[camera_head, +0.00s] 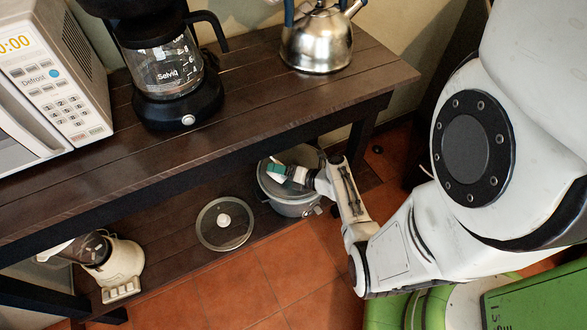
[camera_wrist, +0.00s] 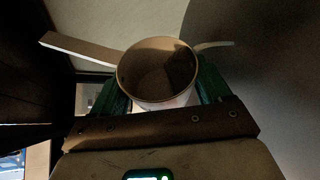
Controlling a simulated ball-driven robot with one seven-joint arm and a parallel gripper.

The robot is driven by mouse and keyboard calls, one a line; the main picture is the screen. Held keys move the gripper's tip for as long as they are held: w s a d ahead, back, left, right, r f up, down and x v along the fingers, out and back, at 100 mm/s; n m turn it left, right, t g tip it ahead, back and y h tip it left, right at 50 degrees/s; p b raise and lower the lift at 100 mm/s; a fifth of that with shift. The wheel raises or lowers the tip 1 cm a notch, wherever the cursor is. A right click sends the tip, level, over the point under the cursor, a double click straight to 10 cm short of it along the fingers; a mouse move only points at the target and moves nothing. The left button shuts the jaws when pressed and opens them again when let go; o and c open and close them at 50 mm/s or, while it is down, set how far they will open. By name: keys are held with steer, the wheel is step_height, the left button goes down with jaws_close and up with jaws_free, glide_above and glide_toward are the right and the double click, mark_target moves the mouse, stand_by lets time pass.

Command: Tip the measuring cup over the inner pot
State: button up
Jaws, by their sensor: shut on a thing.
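My gripper (camera_head: 284,171) reaches under the tabletop to the lower shelf, at the mouth of the grey pot (camera_head: 292,209). In the wrist view its green fingers (camera_wrist: 160,88) are shut on the pale measuring cup (camera_wrist: 165,101), one on each side. The cup's open mouth faces the camera and its inside looks dark and shadowed; I cannot tell what is in it. A flat handle (camera_wrist: 78,48) sticks out to the upper left. In the head view only a small white part of the cup (camera_head: 275,174) shows, over the pot's opening. I cannot tell its tilt.
A round glass lid (camera_head: 224,238) lies on the lower shelf left of the pot, and a blender (camera_head: 120,262) is farther left. The tabletop (camera_head: 255,95) above carries a microwave (camera_head: 62,75), a coffee maker (camera_head: 177,100) and a kettle (camera_head: 318,42). Its front edge is close above my gripper.

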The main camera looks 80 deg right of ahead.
steer(key=shift+s+d+r+m+t+y+p, duration=0.1)
steer(key=shift+d+r+m+t+y+p, duration=0.2)
steer(key=shift+m, duration=0.4)
stand_by(1.0)
steer(key=shift+s+d+r+m+t, duration=0.2)
steer(key=shift+s+d+m+t, duration=0.3)
steer(key=shift+d+m, duration=0.25)
stand_by(0.5)
steer(key=shift+s+d+r+m+y, duration=0.2)
steer(key=shift+m+y, duration=0.1)
steer(key=shift+m, duration=0.25)
stand_by(0.7)
